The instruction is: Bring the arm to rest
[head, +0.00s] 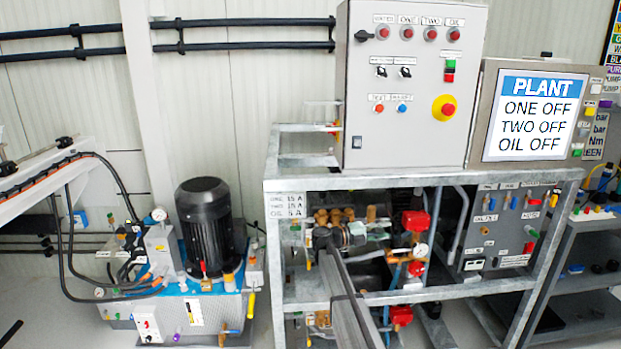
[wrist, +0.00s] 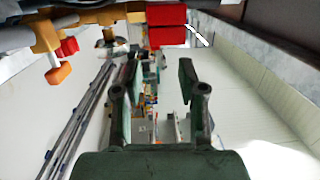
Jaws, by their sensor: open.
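My gripper (wrist: 158,85) is in the wrist view, with its two dark green fingers spread apart and nothing held between them. Beyond the gap, the background is distant, with small blurred items. In the head view I cannot make out the fingers clearly among the pipework in the middle of the steel frame. The control cabinet (head: 398,130) stands on that frame. The screen (head: 535,117) beside it reads PLANT, ONE OFF, TWO OFF, OIL OFF.
The steel frame (head: 420,183) surrounds pipes and a red valve (head: 415,221). A black motor (head: 206,225) stands left. A shelf unit (head: 590,285) stands right.

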